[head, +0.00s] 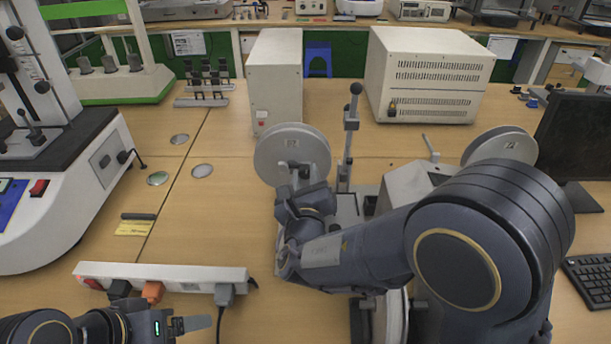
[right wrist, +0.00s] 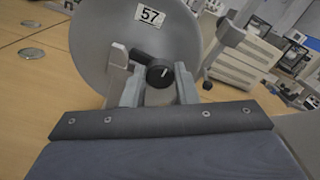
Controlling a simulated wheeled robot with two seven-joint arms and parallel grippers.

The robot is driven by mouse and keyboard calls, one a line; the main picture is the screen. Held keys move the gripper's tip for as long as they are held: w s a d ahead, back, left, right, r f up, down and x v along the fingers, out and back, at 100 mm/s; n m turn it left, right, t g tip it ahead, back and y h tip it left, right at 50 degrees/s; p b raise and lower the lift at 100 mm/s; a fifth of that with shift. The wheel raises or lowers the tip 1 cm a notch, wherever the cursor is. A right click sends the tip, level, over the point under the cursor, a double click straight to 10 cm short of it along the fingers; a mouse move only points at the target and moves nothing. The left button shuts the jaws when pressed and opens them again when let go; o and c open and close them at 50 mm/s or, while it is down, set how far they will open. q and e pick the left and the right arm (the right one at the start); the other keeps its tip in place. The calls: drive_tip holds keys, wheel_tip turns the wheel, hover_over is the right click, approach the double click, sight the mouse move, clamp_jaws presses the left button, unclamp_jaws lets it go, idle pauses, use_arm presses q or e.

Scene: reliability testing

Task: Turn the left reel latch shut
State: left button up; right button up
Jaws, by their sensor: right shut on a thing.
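The left reel (head: 270,152) is a grey disc standing upright on the machine, left of centre in the head view. In the right wrist view the reel (right wrist: 95,45) bears a white label reading 57. Its latch, a round black knob (right wrist: 159,73) with a white mark, sits between the fingers of my right gripper (right wrist: 156,92). The right gripper (head: 296,172) is shut on this latch, its fingers at the lower face of the reel. In the head view the latch is hidden by the gripper. My left gripper (head: 190,324) is low at the left, away from the reel; its finger gap is unclear.
A second reel (head: 499,148) stands to the right beyond my right arm. A metal post (head: 350,130) rises just right of the left reel. A white power strip (head: 180,277) lies in front. The tabletop left of the reel is mostly clear.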

drive_tip(key=o, duration=1)
drive_tip(key=shift+s, duration=0.1)
drive_tip(key=s, duration=0.7)
drive_tip(key=shift+s, duration=0.35)
